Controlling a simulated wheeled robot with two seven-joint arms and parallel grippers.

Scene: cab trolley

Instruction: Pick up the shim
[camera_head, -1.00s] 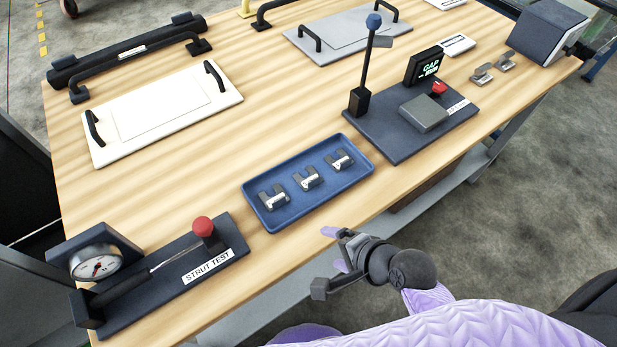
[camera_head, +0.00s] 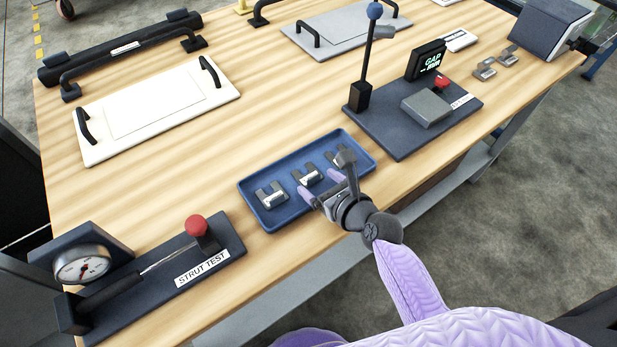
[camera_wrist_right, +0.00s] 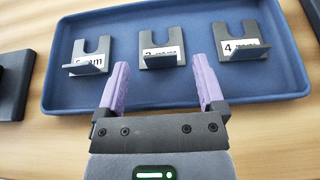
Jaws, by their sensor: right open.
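Three grey U-shaped shims with white labels lie in a row in a blue tray. In the right wrist view the left shim (camera_wrist_right: 88,57) has a partly hidden label ending in "mm". The middle shim (camera_wrist_right: 161,48) has a label that is hard to read, and the right shim (camera_wrist_right: 243,42) reads "4 mm". In the head view the left shim (camera_head: 271,194) and middle shim (camera_head: 307,176) show clearly; the right one is partly behind my gripper. My right gripper (camera_head: 322,187) is open and empty at the tray's near edge, its lilac fingers pointing toward the middle shim (camera_wrist_right: 160,88).
The blue tray (camera_head: 262,221) sits near the table's front edge. A strut test stand (camera_head: 150,275) with a dial gauge is at left. A gap gauge stand (camera_head: 400,140) with a tall post is at right. A white handled panel (camera_head: 150,105) lies behind. Bare wood surrounds the tray.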

